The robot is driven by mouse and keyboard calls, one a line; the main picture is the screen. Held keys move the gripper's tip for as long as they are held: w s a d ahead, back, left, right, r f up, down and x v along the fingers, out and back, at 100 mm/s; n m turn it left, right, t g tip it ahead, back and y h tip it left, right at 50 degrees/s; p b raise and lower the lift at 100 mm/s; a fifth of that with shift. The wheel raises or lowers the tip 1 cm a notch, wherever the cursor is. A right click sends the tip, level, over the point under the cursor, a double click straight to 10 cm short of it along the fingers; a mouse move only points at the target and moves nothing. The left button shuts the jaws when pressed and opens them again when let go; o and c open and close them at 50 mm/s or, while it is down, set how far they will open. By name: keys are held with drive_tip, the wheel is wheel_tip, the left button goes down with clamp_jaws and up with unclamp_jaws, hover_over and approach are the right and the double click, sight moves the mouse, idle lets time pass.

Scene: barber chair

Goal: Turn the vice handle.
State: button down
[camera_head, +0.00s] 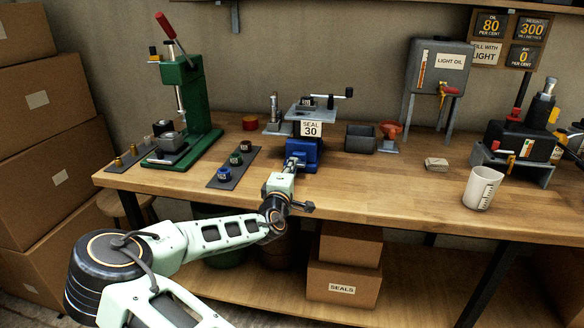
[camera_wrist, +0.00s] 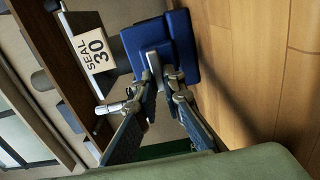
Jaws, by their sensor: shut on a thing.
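The blue vice (camera_head: 304,153) stands at the front of the workbench, with a "SEAL 30" card (camera_head: 311,129) above it. In the wrist view the blue vice body (camera_wrist: 182,45) lies straight ahead of my gripper (camera_wrist: 163,85). In the head view my gripper (camera_head: 291,168) reaches the vice from the front, and the handle is largely hidden.
A green press (camera_head: 190,100) stands left, with a dark strip of small colored parts (camera_head: 234,168) between it and the vice. The bench front right of the vice is mostly clear.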

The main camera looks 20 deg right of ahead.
drive_tip(key=c, duration=2)
unclamp_jaws()
drive_tip(key=shift+c, duration=0.2)
drive_tip(key=shift+s, duration=0.1)
drive_tip(key=v, duration=1.2)
